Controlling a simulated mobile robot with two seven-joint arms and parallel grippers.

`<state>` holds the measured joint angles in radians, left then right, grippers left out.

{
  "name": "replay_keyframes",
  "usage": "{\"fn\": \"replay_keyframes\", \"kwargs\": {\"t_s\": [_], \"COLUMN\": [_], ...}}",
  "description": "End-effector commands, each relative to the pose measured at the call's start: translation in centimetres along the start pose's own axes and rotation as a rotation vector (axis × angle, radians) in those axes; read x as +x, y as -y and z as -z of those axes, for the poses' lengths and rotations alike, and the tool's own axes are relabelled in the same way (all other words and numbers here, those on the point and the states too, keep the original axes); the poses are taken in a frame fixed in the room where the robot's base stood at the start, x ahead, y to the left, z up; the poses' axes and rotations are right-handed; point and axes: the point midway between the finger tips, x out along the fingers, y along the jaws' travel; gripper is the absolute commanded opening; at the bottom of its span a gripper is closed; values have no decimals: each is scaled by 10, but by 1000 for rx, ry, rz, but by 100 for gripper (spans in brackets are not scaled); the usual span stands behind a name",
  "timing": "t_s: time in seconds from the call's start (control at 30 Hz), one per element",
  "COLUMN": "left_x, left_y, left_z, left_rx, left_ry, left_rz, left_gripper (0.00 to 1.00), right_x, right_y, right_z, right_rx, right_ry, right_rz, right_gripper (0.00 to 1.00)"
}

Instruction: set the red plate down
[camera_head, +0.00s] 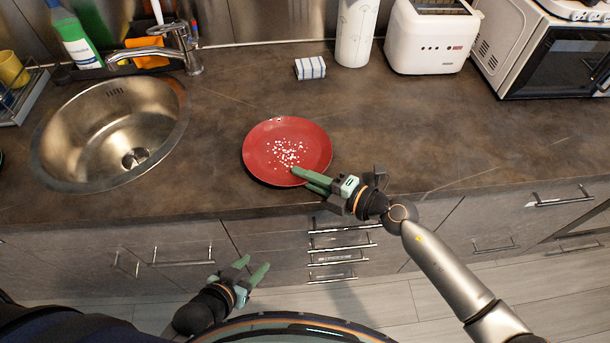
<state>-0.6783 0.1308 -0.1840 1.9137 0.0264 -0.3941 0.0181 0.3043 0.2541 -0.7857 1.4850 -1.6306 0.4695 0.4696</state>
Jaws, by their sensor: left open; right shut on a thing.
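The red plate (260,146) is round with small white specks scattered over its middle. It is over the dark countertop near the front edge, and looks about level; I cannot tell whether it touches the counter. My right gripper (301,178) is shut on the plate's front right rim, with its green fingers overlapping the rim. My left gripper (255,266) is open and empty. It is lower in the view, in front of the cabinet drawers and well apart from the plate.
The countertop (430,140) has free room right of the plate. A round steel sink (75,125) with a faucet (180,47) is on the left. A striped sponge (310,68), a paper roll (355,32), a white toaster (430,38) and a microwave (550,60) stand along the back.

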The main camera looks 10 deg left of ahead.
Motion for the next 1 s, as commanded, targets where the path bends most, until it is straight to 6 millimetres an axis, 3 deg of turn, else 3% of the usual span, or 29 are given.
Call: {"fn": "replay_keyframes", "kwargs": {"t_s": [0.17, 0.43, 0.57, 1.0], "left_x": [0, -1, -7, -7], "left_y": [0, 0, 0, 0], "left_z": [0, 0, 7, 8], "left_rx": [0, 0, 0, 1], "left_ry": [0, 1, 1, 0], "left_rz": [0, 0, 0, 0], "left_gripper": [50, 50, 50, 50], "right_x": [0, -1, -4, -94], "right_y": [7, 8, -5, -6], "right_z": [1, 2, 3, 2], "right_rx": [3, 3, 2, 1], "right_ry": [-1, -3, -5, -3], "right_rz": [14, 20, 20, 13], "right_gripper": [27, 27, 27, 27]}}
